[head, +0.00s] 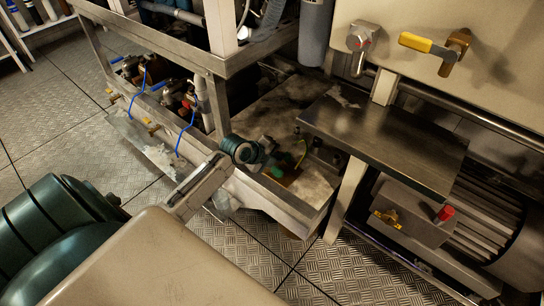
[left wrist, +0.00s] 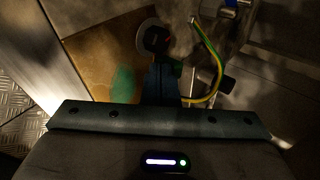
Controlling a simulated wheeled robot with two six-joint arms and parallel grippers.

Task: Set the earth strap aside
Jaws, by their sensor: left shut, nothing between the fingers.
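The earth strap is a thin green-and-yellow cable (left wrist: 212,58). In the left wrist view it starts near a metal lug at the top and curves down to the right of my left gripper (left wrist: 163,72). Its lower end passes close to the gripper body, and I cannot tell whether they touch. In the head view the strap (head: 301,152) is a small bright curve just right of my left gripper (head: 268,152). That gripper is shut and empty, low over the frame's base plate. My right gripper is not in view.
A dark metal shelf (head: 385,140) sits right of the strap, with a motor (head: 490,225) below it. A steel frame (head: 222,105) stands at the left, with valves and blue cables inside. A yellow-handled valve (head: 425,46) is on the wall above. Open tread-plate floor (head: 240,250) lies in front.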

